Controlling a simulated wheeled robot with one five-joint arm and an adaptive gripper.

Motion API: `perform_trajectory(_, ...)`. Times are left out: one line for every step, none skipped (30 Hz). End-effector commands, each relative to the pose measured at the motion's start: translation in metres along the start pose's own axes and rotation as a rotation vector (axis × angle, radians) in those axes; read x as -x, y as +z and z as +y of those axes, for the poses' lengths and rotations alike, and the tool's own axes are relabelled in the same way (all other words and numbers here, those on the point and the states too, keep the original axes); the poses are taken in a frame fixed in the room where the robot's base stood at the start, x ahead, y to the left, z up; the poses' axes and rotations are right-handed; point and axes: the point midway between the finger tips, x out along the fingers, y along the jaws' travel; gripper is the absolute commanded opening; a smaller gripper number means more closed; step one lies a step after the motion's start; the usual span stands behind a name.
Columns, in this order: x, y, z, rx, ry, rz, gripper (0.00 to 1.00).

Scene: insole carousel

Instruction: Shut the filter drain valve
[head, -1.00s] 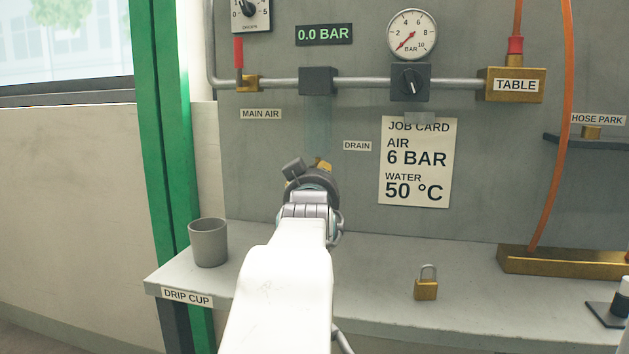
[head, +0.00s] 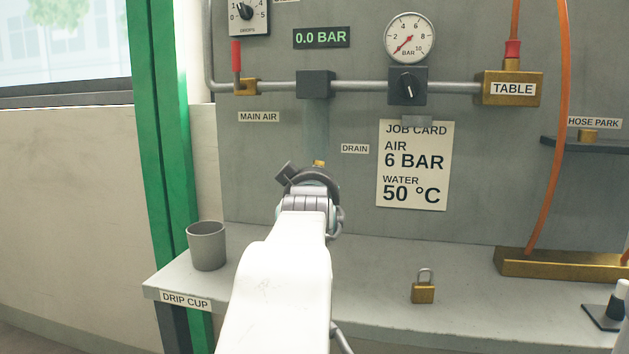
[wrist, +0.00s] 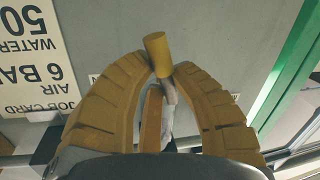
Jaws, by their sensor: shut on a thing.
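The filter (head: 316,84) is a dark block on the grey pipe, with a faint translucent bowl (head: 317,125) below it. The brass drain valve (head: 319,163) shows only as a small bit above my gripper in the head view, left of the DRAIN label (head: 355,148). In the wrist view a brass cylinder of the valve (wrist: 157,52) stands at the fingertips.
The red main air lever (head: 236,55) points up. The job card (head: 413,168) hangs close to the right. The display reads 0.0 BAR.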

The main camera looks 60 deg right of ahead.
Motion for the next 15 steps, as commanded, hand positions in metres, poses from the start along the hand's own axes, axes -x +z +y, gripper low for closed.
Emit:
perform_trajectory(-0.0007, 0.0033, -0.0014, 0.031, -0.006, -0.016, 0.00)
perform_trajectory(-0.0007, 0.0035, -0.0011, 0.049, -0.006, -0.019, 0.00)
perform_trajectory(-0.0006, 0.0040, -0.0007, 0.071, -0.007, -0.024, 0.00)
perform_trajectory(-0.0006, 0.0043, -0.0005, 0.087, -0.008, -0.028, 0.00)
perform_trajectory(-0.0006, 0.0045, -0.0001, 0.101, -0.009, -0.030, 0.00)
perform_trajectory(-0.0005, 0.0044, 0.0003, 0.120, -0.009, -0.033, 0.00)
perform_trajectory(-0.0005, 0.0044, 0.0006, 0.132, -0.010, -0.035, 0.00)
perform_trajectory(-0.0005, 0.0046, 0.0009, 0.145, -0.010, -0.038, 0.00)
perform_trajectory(-0.0005, 0.0048, 0.0011, 0.157, -0.011, -0.041, 0.00)
perform_trajectory(-0.0004, 0.0049, 0.0014, 0.167, -0.011, -0.042, 0.00)
perform_trajectory(-0.0004, 0.0049, 0.0016, 0.176, -0.012, -0.044, 0.00)
perform_trajectory(-0.0004, 0.0049, 0.0018, 0.184, -0.012, -0.046, 0.00)
perform_trajectory(-0.0004, 0.0049, 0.0020, 0.190, -0.013, -0.047, 0.00)
perform_trajectory(-0.0004, 0.0049, 0.0021, 0.195, -0.013, -0.048, 0.00)
perform_trajectory(-0.0004, 0.0050, 0.0023, 0.201, -0.013, -0.050, 0.00)
